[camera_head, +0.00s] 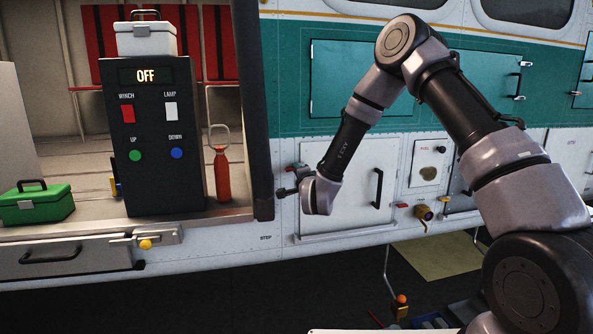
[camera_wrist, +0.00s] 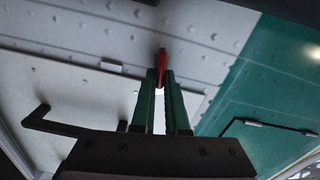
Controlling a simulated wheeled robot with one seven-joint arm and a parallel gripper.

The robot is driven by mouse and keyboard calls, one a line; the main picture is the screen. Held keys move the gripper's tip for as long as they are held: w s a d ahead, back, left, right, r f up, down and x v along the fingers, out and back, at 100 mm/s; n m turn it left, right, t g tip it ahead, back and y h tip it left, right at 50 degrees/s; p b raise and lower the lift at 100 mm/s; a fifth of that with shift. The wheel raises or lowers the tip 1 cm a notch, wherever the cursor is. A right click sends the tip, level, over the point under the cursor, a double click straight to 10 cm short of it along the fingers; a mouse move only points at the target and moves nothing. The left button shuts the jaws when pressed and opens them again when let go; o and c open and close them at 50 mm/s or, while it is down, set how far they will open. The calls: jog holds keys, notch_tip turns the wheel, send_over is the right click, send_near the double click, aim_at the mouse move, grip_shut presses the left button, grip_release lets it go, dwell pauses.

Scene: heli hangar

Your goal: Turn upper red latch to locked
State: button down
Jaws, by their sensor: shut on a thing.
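A small red latch (camera_wrist: 161,57) shows in the wrist view on the pale riveted hull, between the tips of my gripper (camera_wrist: 161,75). In the head view my gripper (camera_head: 284,191) is at the left edge of the white hatch (camera_head: 341,165), beside the dark cabin door frame. Arm and gripper parts cover most of the latch there, so its exact angle is hard to tell.
The hatch has a black handle (camera_head: 378,188). A green panel (camera_head: 350,80) lies above it. To the left stand a black control box (camera_head: 150,130) reading OFF, a green case (camera_head: 37,203) and a red extinguisher (camera_head: 222,175). A yellow-knobbed drawer (camera_head: 75,256) is below.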

jog(key=shift+f+m, duration=0.1)
jog(key=shift+m, duration=0.8)
jog(key=c, duration=0.9)
grip_release()
jog(key=v, duration=1)
jog(key=shift+s+d, duration=0.1)
jog(key=shift+s, duration=0.3)
